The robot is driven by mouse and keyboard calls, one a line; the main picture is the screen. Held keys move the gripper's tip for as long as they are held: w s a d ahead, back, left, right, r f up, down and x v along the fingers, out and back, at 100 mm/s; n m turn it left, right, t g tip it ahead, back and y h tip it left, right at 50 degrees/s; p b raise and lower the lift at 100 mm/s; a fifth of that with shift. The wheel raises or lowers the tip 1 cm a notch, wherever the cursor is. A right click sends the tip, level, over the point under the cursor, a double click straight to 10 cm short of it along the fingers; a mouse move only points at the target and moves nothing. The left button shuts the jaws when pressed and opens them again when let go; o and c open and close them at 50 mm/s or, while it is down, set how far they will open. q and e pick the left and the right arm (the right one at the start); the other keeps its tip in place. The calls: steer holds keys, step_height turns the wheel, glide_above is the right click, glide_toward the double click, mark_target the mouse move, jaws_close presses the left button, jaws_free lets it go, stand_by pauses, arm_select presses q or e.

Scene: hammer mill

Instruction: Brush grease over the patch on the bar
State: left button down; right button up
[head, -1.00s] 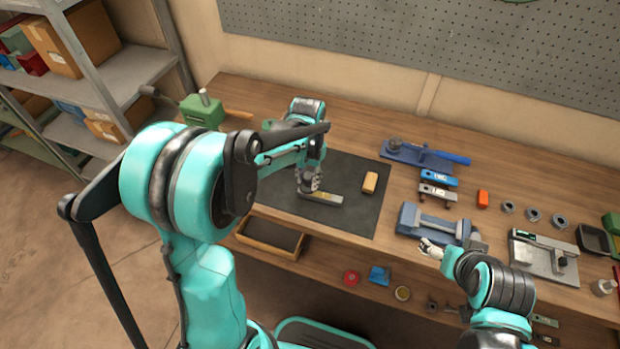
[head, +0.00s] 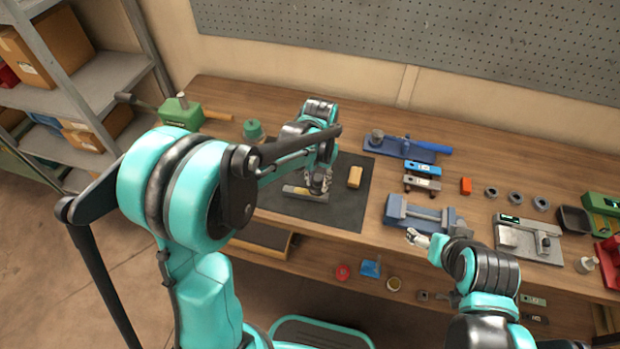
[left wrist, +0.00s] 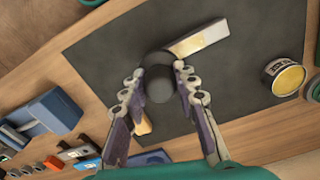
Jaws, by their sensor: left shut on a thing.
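A grey metal bar (head: 300,193) lies on the dark mat. It also shows in the left wrist view (left wrist: 213,36), where a yellowish patch (left wrist: 197,42) is visible on its top. My left gripper (head: 318,186) is over the bar's right end in the head view. In the left wrist view its fingers (left wrist: 158,90) are shut on a dark, round-ended tool (left wrist: 160,84), seemingly the brush, seen end-on. Its bristles are hidden, so contact cannot be told. An open tin of yellow grease (left wrist: 285,76) stands near the mat's edge. My right gripper (head: 415,238) is empty near the bench's front; its jaw opening is unclear.
A blue-grey vise (head: 418,213) stands right of the mat. A green jar (head: 253,130) stands behind the left arm. The mat's front right is clear.

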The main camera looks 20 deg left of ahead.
arm_select(q)
steer(key=shift+r, duration=0.1)
steer(key=shift+r+p, duration=2.2)
steer(key=shift+r, duration=0.75)
steer(key=shift+r+p, duration=1.15)
steer(key=shift+r, duration=0.4)
steer(key=shift+f, duration=0.1)
steer(key=shift+d, duration=0.1)
